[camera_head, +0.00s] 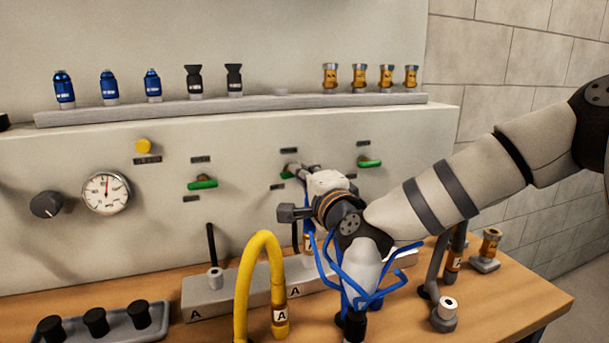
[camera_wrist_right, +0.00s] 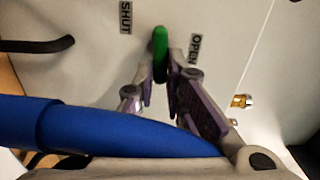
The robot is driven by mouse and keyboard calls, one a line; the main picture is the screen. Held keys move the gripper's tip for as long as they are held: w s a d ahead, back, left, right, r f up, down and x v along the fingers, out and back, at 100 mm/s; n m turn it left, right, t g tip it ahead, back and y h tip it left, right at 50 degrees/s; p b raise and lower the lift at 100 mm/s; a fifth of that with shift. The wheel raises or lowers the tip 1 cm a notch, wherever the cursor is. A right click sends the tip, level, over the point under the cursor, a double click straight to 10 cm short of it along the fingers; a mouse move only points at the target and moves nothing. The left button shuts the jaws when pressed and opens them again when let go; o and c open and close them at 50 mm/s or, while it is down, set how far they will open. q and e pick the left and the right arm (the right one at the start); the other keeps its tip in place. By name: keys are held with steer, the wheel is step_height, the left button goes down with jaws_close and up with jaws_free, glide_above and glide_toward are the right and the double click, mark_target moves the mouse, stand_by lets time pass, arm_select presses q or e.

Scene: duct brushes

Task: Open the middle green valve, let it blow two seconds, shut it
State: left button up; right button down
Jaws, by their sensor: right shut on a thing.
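The middle green valve (camera_head: 288,174) is on the upright panel, between a left green valve (camera_head: 203,184) and a right green valve (camera_head: 370,163), whose handles lie level. My right gripper (camera_head: 302,172) is at the middle valve and covers part of its handle. In the right wrist view, my right gripper (camera_wrist_right: 160,82) is shut on the green handle (camera_wrist_right: 160,45), its fingers on either side. A SHUT label (camera_wrist_right: 127,17) is left of the handle and an OPEN label (camera_wrist_right: 195,48) is right of it. My left gripper is not in view.
A gauge (camera_head: 106,193), a black knob (camera_head: 46,204) and a yellow button (camera_head: 143,146) are on the panel's left. A yellow hose (camera_head: 243,270) arches up before it. A shelf (camera_head: 265,107) above holds blue, black and brass fittings. Blue tubes hang along my right arm.

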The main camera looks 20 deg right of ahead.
steer(key=shift+f+m, duration=0.1)
steer(key=shift+m, duration=0.5)
steer(key=c, duration=1.7)
jaws_free()
steer(key=shift+a, duration=0.1)
steer(key=shift+o, duration=0.2)
steer(key=s, duration=1.2)
steer(key=shift+d, duration=0.25)
